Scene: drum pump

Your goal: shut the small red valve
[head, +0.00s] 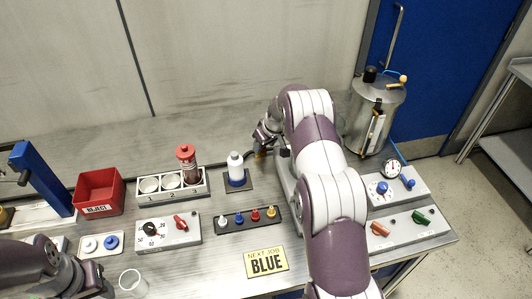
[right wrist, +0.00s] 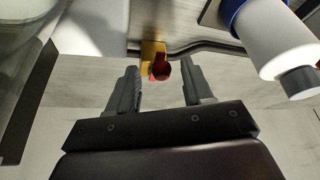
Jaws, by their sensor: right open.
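The small red valve handle (right wrist: 161,69) sits on a brass-yellow valve body (right wrist: 148,55) on a dark pipe, seen in the right wrist view. My right gripper (right wrist: 160,84) is open, with one finger on each side of the handle; a gap shows on both sides. In the head view my right gripper (head: 266,142) is beyond the white bottle, partly hidden by my arm.
A white bottle (head: 236,169) with a blue band stands close to the valve; it also shows in the right wrist view (right wrist: 273,38). A steel drum (head: 376,105) stands to the right. A red bin (head: 100,192), a cup rack (head: 160,185) and several control panels fill the bench.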

